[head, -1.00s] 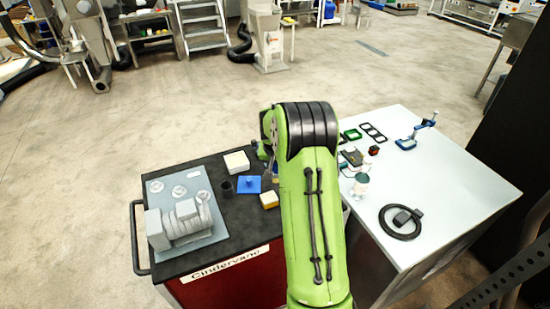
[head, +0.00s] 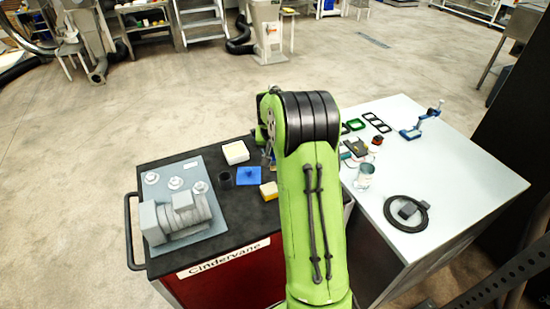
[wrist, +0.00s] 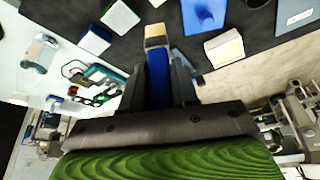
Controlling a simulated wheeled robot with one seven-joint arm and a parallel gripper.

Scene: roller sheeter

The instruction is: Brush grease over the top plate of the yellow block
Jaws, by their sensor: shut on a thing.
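The yellow block (head: 269,191), with a pale top, sits on the dark cart top in the head view, just left of my arm. In the wrist view my gripper (wrist: 158,92) is shut on a brush with a blue handle (wrist: 158,65) and a pale head. The brush points away from the jaws, over the dark cart top. In the head view the gripper is mostly hidden behind my green arm. I cannot tell from the wrist view whether the brush touches anything, or which pale block there is the yellow one.
A blue block (head: 249,175), a dark cup (head: 225,180) and a white block (head: 236,152) stand close by. A grey motor (head: 175,217) is at the cart's left. The pale table (head: 460,190) at right holds a glass jar (head: 364,176), a black ring (head: 390,221) and a blue clamp (head: 413,132).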

